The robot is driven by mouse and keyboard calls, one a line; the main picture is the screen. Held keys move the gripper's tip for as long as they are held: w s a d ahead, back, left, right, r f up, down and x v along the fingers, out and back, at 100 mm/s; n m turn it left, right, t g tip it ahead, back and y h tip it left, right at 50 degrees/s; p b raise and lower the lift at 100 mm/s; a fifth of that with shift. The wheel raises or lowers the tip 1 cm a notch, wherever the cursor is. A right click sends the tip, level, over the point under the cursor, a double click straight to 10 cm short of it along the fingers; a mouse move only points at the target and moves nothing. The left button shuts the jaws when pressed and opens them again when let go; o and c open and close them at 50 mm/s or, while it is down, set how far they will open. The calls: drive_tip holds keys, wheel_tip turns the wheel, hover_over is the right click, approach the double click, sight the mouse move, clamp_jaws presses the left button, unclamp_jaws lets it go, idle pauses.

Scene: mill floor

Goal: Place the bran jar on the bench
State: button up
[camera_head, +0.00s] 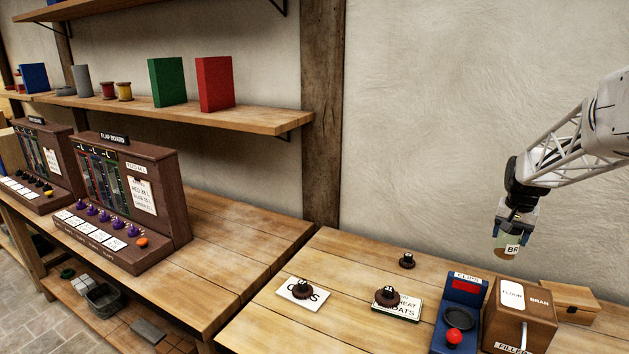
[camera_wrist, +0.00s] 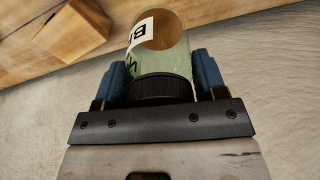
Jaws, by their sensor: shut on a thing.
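The bran jar (camera_head: 506,244) is a greenish see-through jar with a dark lid and a white label whose visible letters start with "B". My gripper (camera_head: 516,217) is shut on it near the lid and holds it upright in the air, above the back right of the bench (camera_head: 340,262). In the wrist view the jar (camera_wrist: 160,45) sits between the two blue fingers of my gripper (camera_wrist: 161,82). Brown contents show through the glass.
Below the jar stand a filler box (camera_head: 527,315) marked "FLOUR" and "BRAN", a blue "CLIPS" device (camera_head: 461,310) and a wooden box (camera_head: 572,300). Dark knobbed lids (camera_head: 407,260) and label cards (camera_head: 303,293) lie on the bench. Its left front is clear. A flap board (camera_head: 128,200) stands further left.

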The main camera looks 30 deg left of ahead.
drive_tip(key=s+a+f+n, duration=0.1)
drive_tip(key=s+a, duration=0.4)
drive_tip(key=a, duration=0.7)
drive_tip(key=s+a+f+n, duration=0.2)
drive_tip(key=s+a, duration=0.4)
drive_tip(key=a, duration=0.6)
drive_tip(key=s+a+f+n, duration=0.1)
drive_tip(key=s+a, duration=0.4)
drive_tip(key=a, duration=0.7)
drive_tip(key=s+a+f+n, duration=0.1)
drive_tip(key=s+a+f, duration=0.1)
drive_tip(key=s+a, duration=1)
drive_tip(key=s+a+f+n, duration=0.2)
drive_tip(key=s+a, duration=1)
drive_tip(key=s, duration=0.9)
drive_tip(key=shift+a+f+y, duration=0.35)
drive_tip(key=shift+f+y, duration=0.05)
drive_tip(key=shift+f, duration=0.3)
drive_tip(key=shift+w, duration=0.1)
hover_over(204, 299)
drive_tip(key=shift+f, duration=0.7)
drive_tip(key=shift+f, duration=1.75)
